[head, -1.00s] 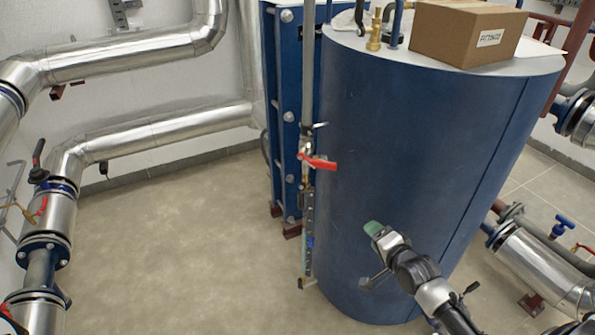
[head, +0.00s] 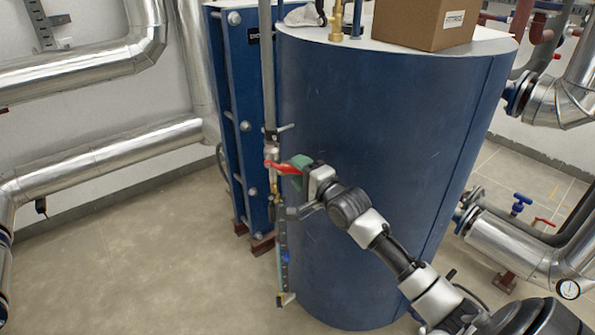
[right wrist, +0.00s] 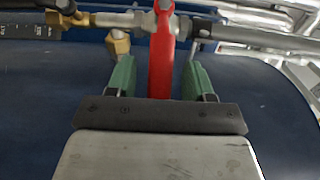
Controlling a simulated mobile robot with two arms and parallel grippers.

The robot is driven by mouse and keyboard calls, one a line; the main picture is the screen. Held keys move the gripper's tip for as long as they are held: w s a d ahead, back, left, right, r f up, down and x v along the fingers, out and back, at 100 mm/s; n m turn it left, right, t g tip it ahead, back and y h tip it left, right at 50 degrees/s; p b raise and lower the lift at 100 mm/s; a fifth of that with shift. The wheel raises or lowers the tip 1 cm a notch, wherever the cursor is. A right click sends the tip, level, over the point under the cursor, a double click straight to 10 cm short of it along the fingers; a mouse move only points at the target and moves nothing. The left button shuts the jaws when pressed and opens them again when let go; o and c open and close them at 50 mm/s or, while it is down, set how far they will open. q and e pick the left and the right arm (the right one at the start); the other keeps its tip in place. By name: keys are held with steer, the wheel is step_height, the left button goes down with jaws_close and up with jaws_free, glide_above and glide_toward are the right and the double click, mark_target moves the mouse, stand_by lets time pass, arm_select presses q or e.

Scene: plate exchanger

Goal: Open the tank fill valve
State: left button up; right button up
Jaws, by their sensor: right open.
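The blue tank (head: 390,150) stands in the middle of the head view. A valve with a red lever (head: 279,167) sits on the grey vertical pipe (head: 268,80) at the tank's left side. The lever points right, across the pipe. My right gripper (head: 296,170) is at the lever's free end. In the right wrist view, the red lever (right wrist: 161,50) lies between the two green fingers of the open gripper (right wrist: 160,82), with a gap on each side. The gripper partly hides the lever's end in the head view. My left gripper is not in view.
A cardboard box (head: 425,22) and brass fittings (head: 337,20) are on the tank top. A blue plate exchanger (head: 240,120) stands close behind the pipe. Silver pipes (head: 110,150) run along the left wall. The floor (head: 130,260) at left is clear.

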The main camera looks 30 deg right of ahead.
steer(key=shift+w, duration=0.55)
jaws_close()
